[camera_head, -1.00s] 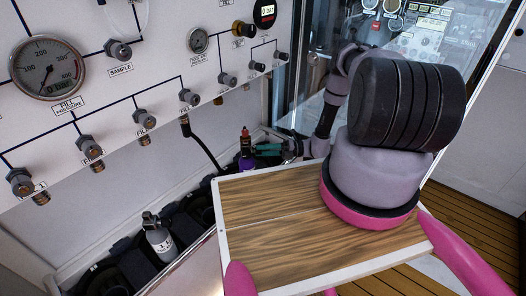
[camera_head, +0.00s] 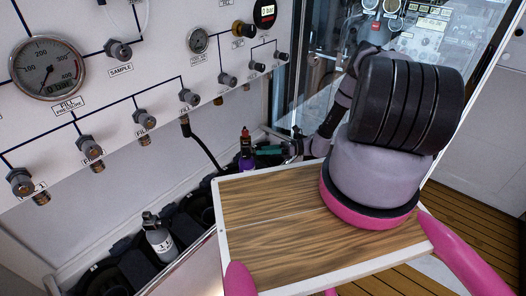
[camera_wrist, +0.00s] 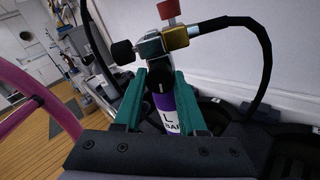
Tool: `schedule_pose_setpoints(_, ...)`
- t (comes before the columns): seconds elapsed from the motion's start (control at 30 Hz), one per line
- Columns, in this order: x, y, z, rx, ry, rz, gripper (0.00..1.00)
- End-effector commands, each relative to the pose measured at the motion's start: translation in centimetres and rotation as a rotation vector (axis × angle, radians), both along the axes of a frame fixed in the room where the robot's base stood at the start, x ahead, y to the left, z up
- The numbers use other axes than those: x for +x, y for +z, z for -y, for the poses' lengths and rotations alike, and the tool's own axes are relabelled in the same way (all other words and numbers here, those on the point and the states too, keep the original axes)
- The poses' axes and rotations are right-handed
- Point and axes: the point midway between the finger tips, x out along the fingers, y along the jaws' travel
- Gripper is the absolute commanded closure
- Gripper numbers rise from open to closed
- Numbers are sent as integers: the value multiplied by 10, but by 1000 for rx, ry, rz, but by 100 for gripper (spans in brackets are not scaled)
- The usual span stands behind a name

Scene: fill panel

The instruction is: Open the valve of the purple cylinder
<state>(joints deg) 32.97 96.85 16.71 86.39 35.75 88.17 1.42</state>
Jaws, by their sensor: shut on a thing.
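The purple cylinder (camera_head: 246,163) stands upright in the rack below the panel. In the wrist view its purple body with a white lettered band (camera_wrist: 166,104) shows below a metal valve block (camera_wrist: 152,47). The valve has a black knob (camera_wrist: 123,52) on the left and a red knob (camera_wrist: 168,11) on top. My gripper (camera_wrist: 159,79), with green fingers, is shut on the cylinder's upper part just under the valve block. It also shows beside the cylinder in the head view (camera_head: 268,150). The fingers hide part of the cylinder's sides.
A brass fitting (camera_wrist: 176,38) on the valve carries a black hose (camera_wrist: 262,60) that loops right. A grey cylinder (camera_head: 158,238) stands in the rack further left. The white panel (camera_head: 150,70) with gauges rises behind. My wood-topped base lies in front.

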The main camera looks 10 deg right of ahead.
Motion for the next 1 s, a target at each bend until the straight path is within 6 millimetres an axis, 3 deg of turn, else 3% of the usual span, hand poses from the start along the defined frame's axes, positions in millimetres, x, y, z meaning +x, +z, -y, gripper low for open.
schedule_pose_setpoints(0.4, -1, -2, 0, -43, 1, 234, 100)
schedule_pose_setpoints(1.0, -1, -2, 1, -51, 2, 284, 100)
